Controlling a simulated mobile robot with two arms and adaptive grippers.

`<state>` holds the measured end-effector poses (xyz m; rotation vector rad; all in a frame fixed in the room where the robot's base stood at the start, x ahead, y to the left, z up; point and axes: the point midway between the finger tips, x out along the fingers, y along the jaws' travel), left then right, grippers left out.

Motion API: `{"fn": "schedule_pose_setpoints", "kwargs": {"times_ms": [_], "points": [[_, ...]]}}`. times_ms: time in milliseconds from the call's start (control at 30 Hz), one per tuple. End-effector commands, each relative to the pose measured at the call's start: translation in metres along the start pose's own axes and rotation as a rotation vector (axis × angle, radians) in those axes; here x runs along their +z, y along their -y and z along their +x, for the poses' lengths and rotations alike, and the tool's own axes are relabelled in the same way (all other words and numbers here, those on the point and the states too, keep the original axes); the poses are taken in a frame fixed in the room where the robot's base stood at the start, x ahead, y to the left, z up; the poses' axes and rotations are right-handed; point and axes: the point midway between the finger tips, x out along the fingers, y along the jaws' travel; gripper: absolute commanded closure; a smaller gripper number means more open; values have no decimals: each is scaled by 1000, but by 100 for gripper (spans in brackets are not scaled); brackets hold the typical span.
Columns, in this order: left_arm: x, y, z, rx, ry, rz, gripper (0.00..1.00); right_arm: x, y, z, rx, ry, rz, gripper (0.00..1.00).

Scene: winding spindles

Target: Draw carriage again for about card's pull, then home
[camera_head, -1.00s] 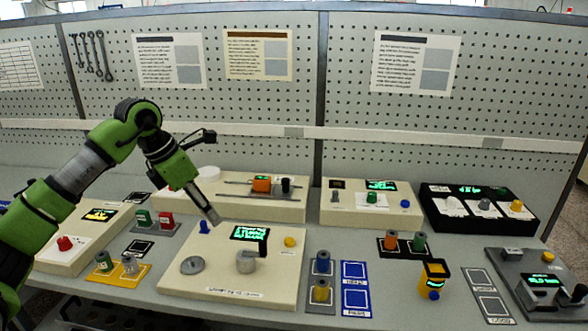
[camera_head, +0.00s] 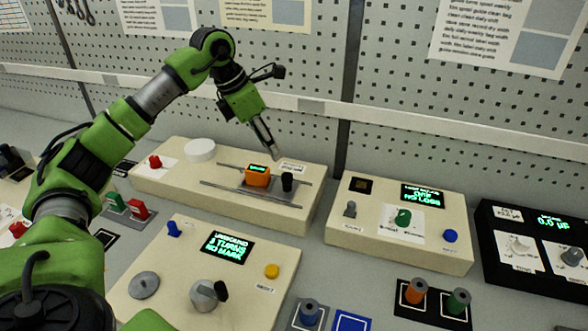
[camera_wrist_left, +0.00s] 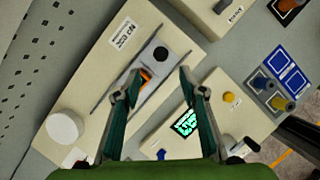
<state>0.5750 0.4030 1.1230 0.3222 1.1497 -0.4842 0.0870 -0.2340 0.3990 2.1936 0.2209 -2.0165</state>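The orange carriage (camera_head: 257,177), with a small green-lit display, sits on two thin rails on a long cream unit (camera_head: 160,185). A black knob (camera_head: 287,182) stands just right of it; in the left wrist view the black knob (camera_wrist_left: 160,53) shows beyond the carriage (camera_wrist_left: 146,78). My left gripper (camera_head: 274,152) hangs above the carriage, toward the unit's back. In the left wrist view my left gripper (camera_wrist_left: 160,82) is open and empty, with one finger partly covering the carriage. A small printed card (camera_head: 292,167) lies behind the black knob. My right gripper is not in view.
A white round cap (camera_head: 201,150) and red knob (camera_head: 155,161) are on the unit's left part. In front is a cream winding unit (camera_head: 245,285) with a lit display (camera_head: 225,247) and a crank (camera_head: 208,293). Another cream unit (camera_head: 350,235) stands right. A pegboard rises behind.

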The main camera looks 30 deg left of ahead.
Motion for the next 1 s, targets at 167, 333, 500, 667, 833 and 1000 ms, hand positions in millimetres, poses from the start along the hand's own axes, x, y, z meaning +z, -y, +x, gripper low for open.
{"fn": "schedule_pose_setpoints", "kwargs": {"times_ms": [167,333,500,667,833,1000], "points": [[0,1,33,-4,-5,0,62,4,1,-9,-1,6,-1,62],[0,1,70,-4,-4,-1,62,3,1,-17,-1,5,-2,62],[0,1,101,-3,-3,0,62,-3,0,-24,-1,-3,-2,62],[0,0,119,-1,0,0,62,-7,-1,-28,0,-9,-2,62],[0,0,127,0,0,0,62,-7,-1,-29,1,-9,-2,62],[0,0,127,0,0,0,62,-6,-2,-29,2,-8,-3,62]]}}
